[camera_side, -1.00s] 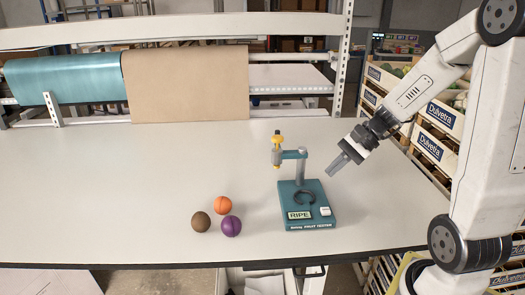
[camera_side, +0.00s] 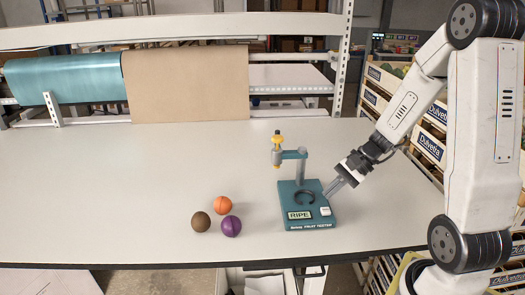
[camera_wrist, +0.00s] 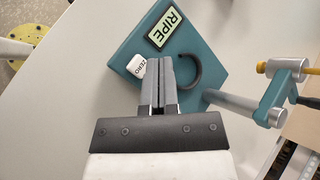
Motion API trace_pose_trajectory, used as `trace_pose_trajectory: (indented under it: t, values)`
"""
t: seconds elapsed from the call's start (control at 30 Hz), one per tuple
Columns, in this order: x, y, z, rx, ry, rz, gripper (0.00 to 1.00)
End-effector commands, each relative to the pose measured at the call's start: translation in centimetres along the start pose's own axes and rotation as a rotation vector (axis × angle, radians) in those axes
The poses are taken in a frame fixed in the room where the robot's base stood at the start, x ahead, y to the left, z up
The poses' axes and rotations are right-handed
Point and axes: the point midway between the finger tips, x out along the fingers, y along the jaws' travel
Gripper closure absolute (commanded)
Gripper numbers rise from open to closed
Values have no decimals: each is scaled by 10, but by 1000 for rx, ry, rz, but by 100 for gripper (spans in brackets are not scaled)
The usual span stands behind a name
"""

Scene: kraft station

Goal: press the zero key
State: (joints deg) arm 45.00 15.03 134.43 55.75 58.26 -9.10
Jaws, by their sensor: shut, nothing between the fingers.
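The teal fruit tester (camera_side: 296,222) stands on the table, with a display reading RIPE (camera_side: 299,215) and a dark ring on its base. The white zero key (camera_side: 325,211) sits at the front right of the base. In the wrist view the key (camera_wrist: 137,66), lettered ZERO, shows just left of the fingertips, and the display (camera_wrist: 163,28) lies beyond them. My gripper (camera_side: 327,195) is shut and empty, its tips pointing down and left near the key. In the wrist view my gripper (camera_wrist: 158,62) appears over the base between key and ring. Contact with the key cannot be told.
A post with an arm and yellow-tipped probe (camera_side: 277,150) rises from the tester's back. Orange (camera_side: 223,205), brown (camera_side: 200,221) and purple (camera_side: 231,226) balls lie to its left. Paper rolls (camera_side: 185,80) stand behind; the table's left is clear.

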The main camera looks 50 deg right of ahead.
Motion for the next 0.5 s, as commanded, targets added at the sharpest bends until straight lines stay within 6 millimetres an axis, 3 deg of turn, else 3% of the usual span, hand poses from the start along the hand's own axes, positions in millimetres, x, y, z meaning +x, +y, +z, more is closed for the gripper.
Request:
trace_pose_trajectory:
  t: [0.5]
  values:
    - [16, 12, -12, -1, 1, 0, 100]
